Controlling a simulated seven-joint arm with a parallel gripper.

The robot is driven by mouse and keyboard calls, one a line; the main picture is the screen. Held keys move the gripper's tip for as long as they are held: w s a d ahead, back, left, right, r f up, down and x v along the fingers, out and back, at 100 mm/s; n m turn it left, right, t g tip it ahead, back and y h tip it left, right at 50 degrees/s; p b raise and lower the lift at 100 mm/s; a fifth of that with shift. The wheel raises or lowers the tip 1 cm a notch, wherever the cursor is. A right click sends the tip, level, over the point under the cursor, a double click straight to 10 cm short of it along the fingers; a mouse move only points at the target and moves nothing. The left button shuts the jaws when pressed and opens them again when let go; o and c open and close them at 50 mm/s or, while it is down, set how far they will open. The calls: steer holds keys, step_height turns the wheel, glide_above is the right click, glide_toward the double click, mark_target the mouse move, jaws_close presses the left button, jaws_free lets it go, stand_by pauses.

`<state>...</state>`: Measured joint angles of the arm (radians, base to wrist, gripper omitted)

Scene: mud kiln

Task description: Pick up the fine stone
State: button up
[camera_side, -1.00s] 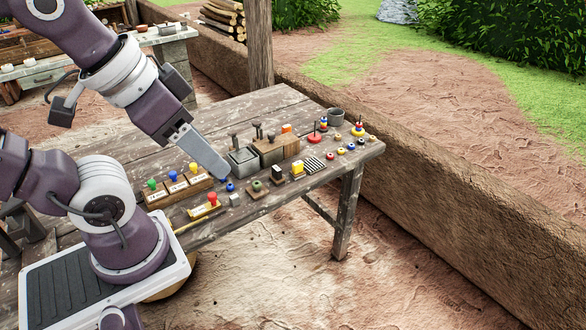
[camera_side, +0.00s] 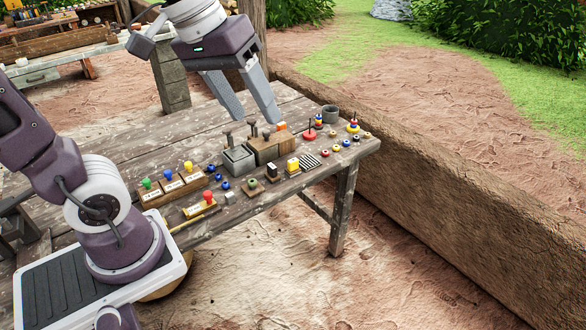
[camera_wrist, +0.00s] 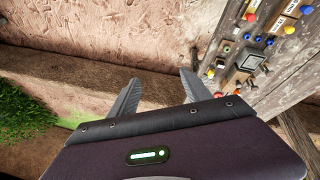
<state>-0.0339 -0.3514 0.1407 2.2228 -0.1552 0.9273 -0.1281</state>
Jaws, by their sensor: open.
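Three labelled wooden holders stand in a row on the table, with a green knob (camera_side: 147,184), a blue knob (camera_side: 168,175) and a yellow knob (camera_side: 188,167). The labels are too small to read, so I cannot tell whether one marks the fine stone. My gripper (camera_side: 254,117) is open and empty, raised above the table behind the grey box. In the wrist view, the open fingers (camera_wrist: 160,78) point toward the ground and wall, with the table items off to the right.
A wooden block (camera_side: 273,150) with dark handles stands beside the grey box. The table's back left (camera_side: 130,150) is clear.

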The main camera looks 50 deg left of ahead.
steer(key=w+a+f+n+g, duration=0.1)
steer(key=w+a+f+n, duration=0.15)
steer(key=w, duration=0.45)
steer(key=w+a+f+n, duration=0.1)
steer(key=w+a+n, duration=0.25)
steer(key=w, duration=0.25)
steer(key=n+g+y, duration=0.1)
steer(key=n+g, duration=0.2)
steer(key=n, duration=0.4)
glide_above(293, 160)
step_height(293, 160, down, 27)
steer(key=shift+r, duration=0.15)
step_height(293, 160, down, 7)
steer(key=shift+r, duration=0.1)
steer(key=shift+f, duration=0.5)
jaws_close()
